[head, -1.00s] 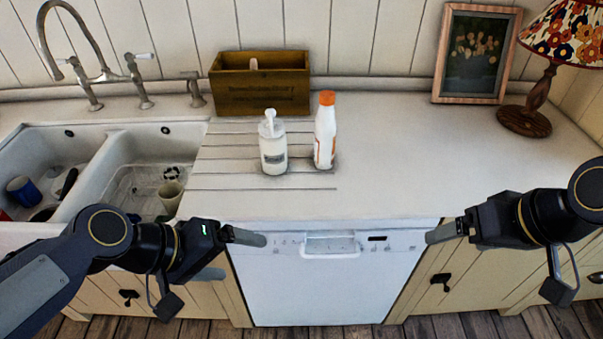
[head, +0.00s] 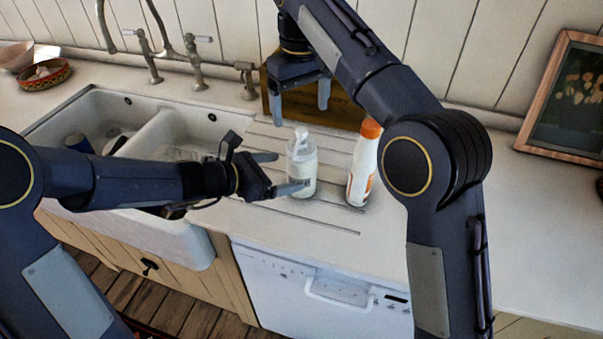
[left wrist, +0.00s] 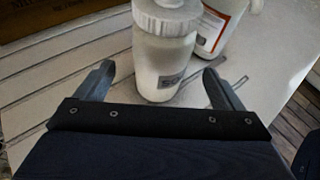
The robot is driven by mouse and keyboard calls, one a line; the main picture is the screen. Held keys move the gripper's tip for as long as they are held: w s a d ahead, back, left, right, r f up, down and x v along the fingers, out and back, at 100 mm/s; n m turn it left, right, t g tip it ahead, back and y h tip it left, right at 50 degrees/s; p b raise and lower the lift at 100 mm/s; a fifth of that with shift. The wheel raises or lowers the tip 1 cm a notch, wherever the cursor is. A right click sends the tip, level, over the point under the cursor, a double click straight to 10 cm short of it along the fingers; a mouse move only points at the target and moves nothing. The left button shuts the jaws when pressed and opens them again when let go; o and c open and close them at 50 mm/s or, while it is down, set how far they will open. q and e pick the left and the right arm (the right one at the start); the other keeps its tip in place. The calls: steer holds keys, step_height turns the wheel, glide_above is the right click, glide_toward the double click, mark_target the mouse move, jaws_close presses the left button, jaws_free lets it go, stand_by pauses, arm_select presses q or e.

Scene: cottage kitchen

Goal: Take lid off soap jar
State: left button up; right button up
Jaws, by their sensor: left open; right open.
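In the left wrist view the jar stands between and just beyond the fingertips. My right gripper (head: 300,105) is open and empty, pointing down above and behind the lid.
A white bottle with an orange cap (head: 364,163) stands close to the right of the jar. A wooden box (head: 335,110) is behind, partly hidden by my right arm. The double sink (head: 150,140) is at left. A framed picture (head: 570,105) leans at right; the counter's right front is clear.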

mark_target(303, 144)
arm_select(q)
steer(key=x, duration=0.6)
steer(key=shift+w+d+f, duration=0.1)
steer(key=shift+d, duration=0.1)
arm_select(e)
steer(key=shift+d, duration=0.1)
arm_select(q)
steer(key=c, duration=1.5)
steer(key=shift+o, duration=0.2)
arm_select(e)
steer(key=shift+s+d+r, duration=0.15)
steer(key=shift+r, duration=0.1)
steer(key=s+d+r+m+t+y, duration=0.1)
steer(key=s+d+r+t+y, duration=0.1)
steer(key=s+t, duration=0.25)
steer(key=x, duration=1.2)
steer(key=shift+s+f, duration=0.2)
steer(key=shift+s, duration=0.15)
